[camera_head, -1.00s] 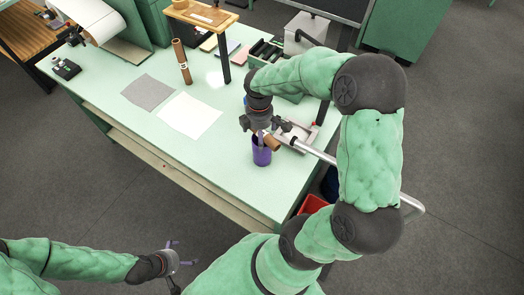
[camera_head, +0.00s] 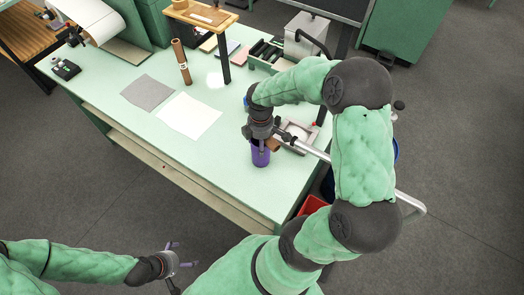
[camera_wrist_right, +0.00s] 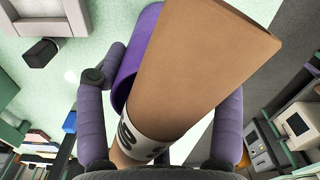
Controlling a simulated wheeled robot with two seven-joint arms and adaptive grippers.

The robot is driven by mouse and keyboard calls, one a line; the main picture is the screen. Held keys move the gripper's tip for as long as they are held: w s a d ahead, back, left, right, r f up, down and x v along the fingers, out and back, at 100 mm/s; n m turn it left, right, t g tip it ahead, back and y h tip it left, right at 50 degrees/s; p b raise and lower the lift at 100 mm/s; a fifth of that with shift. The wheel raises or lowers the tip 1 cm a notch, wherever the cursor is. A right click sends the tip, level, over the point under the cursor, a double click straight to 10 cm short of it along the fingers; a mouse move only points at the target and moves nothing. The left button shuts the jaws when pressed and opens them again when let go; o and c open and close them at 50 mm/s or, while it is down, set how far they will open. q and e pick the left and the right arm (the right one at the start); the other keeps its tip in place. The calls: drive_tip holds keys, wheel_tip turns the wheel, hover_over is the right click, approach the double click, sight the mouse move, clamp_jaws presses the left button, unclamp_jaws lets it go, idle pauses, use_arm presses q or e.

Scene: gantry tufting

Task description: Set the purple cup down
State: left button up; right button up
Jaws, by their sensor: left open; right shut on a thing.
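The purple cup (camera_head: 260,155) stands upright at the front right part of the pale green table. My right gripper (camera_head: 262,140) is over it from above and shut on it. In the right wrist view the cup (camera_wrist_right: 138,60) shows between the fingers, mostly hidden behind a brown tube (camera_wrist_right: 195,70) with a white label. The tube leans out beside the cup; whether it sits inside the cup I cannot tell. My left gripper (camera_head: 172,258) is open and empty, off the table at the lower left.
A white sheet (camera_head: 189,116) and a grey sheet (camera_head: 147,92) lie left of the cup. Another brown tube (camera_head: 181,62) stands behind them. A grey tray-like fixture (camera_head: 298,135) is close to the right of the cup.

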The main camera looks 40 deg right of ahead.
wheel_tip(320, 180, up, 3)
drive_tip(key=shift+r+p, duration=0.1)
drive_tip(key=shift+p, duration=0.2)
drive_tip(key=s+a+r+p, duration=0.1)
drive_tip(key=s+a+r, duration=0.8)
drive_tip(key=s, duration=0.1)
drive_tip(key=shift+a+r+p, duration=0.3)
drive_tip(key=shift+a+r, duration=0.05)
drive_tip(key=shift+r, duration=0.05)
drive_tip(key=shift+s, duration=0.1)
